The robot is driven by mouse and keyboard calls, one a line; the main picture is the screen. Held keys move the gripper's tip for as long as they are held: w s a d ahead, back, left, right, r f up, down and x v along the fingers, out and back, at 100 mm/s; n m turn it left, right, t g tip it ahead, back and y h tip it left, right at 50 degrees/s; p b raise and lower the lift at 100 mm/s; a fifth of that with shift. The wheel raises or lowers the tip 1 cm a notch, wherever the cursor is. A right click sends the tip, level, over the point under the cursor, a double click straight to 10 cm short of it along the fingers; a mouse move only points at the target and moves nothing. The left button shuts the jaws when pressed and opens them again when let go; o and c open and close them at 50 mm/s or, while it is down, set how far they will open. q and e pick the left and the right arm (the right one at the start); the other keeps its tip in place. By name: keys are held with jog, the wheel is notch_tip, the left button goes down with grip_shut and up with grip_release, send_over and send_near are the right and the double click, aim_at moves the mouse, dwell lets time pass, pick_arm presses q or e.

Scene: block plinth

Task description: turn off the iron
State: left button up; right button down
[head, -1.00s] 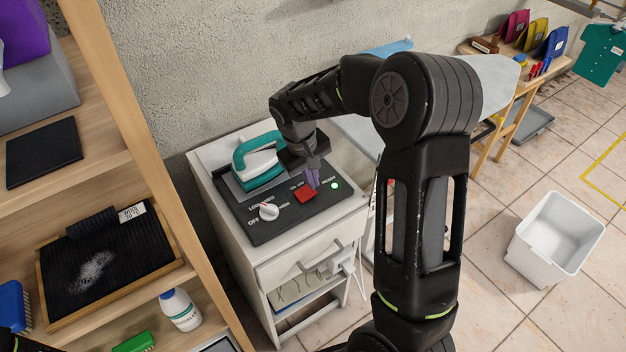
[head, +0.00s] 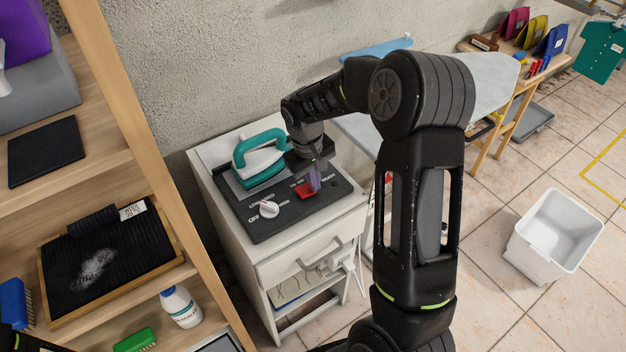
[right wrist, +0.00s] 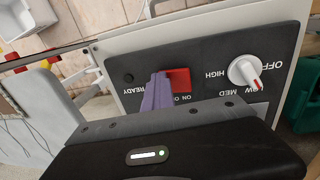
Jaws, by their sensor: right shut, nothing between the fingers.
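The panel bears a red rocker switch (head: 304,191) and a white knob (head: 268,209). In the right wrist view the knob (right wrist: 245,71) has its red mark towards the LOW label, and the READY lamp (right wrist: 128,77) is dark. My right gripper (head: 315,183) is shut and empty, its purple fingertips (right wrist: 158,88) at the red switch (right wrist: 179,78), overlapping its edge. Contact is hard to tell.
A wooden shelf (head: 150,130) stands close on the left with a tray and bottle. The wall is behind the cabinet. An ironing board (head: 490,80) lies beyond my right arm. A white bin (head: 555,235) stands on the floor at right.

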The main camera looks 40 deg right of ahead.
jog(key=shift+a, duration=0.15)
jog(key=shift+a+r, duration=0.25)
jog(key=shift+a, duration=0.4)
jog(key=shift+r, duration=0.3)
jog(key=r+p, duration=0.3)
jog(key=shift+d+r, duration=0.3)
jog(key=shift+d, duration=0.05)
notch_tip(320, 180, up, 10)
jog(key=d+b, duration=0.2)
jog(key=shift+f, duration=0.25)
